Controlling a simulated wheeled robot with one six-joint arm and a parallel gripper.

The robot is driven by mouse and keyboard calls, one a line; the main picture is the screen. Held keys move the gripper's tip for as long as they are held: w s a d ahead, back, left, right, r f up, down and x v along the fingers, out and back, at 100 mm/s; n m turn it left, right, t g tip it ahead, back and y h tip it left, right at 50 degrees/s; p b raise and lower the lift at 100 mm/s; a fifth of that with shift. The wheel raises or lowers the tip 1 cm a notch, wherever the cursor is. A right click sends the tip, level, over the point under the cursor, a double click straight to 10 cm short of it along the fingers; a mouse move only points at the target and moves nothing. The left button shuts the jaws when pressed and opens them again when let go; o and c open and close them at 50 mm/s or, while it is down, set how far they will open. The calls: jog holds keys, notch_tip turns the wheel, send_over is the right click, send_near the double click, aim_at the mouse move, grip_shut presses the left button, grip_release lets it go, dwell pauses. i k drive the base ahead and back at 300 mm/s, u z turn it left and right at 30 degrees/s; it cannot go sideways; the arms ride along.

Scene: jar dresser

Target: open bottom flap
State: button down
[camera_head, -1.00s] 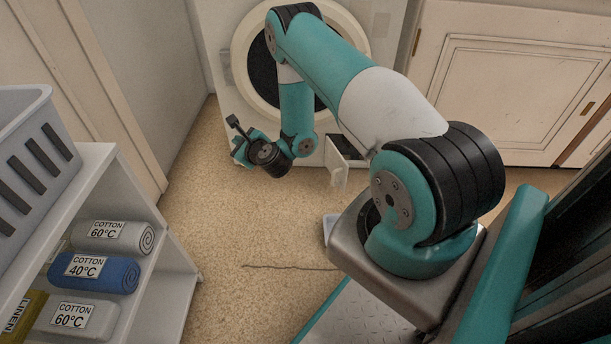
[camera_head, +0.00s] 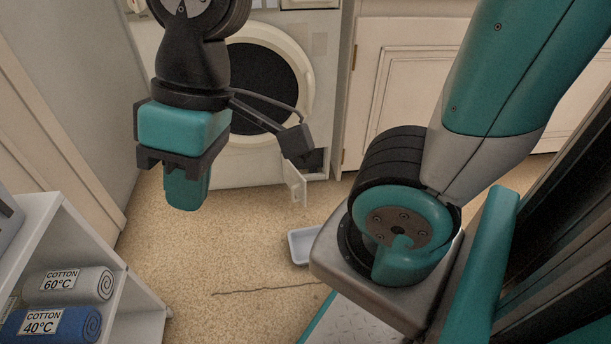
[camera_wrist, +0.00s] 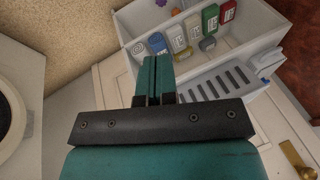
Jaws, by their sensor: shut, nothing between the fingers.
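The washing machine (camera_head: 313,100) stands at the back, its round dark door shut in the head view. Its bottom flap (camera_head: 295,184) is a small white panel at the lower right of its front. The flap is swung out, and a dark opening (camera_head: 316,160) shows beside it. My gripper (camera_head: 187,190) is raised in front of the machine, to the left of the flap and clear of it. In the wrist view my gripper's fingers (camera_wrist: 155,80) are shut together with nothing between them. The flap is not in the wrist view.
A pale blue tray (camera_head: 300,252) lies on the floor before the machine, partly hidden by my base. A white shelf (camera_head: 138,292) with rolled towels stands at the left; the wrist view also shows a grey basket (camera_wrist: 222,82). The floor between is open.

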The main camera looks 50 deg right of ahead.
aim_at(289, 182)
jog(key=z, duration=0.9)
jog(key=k, duration=1.15)
jog(key=z, duration=1.1)
jog(key=i, duration=0.4)
jog(key=u, duration=0.75)
jog(key=i, duration=1)
jog(key=u, duration=0.85)
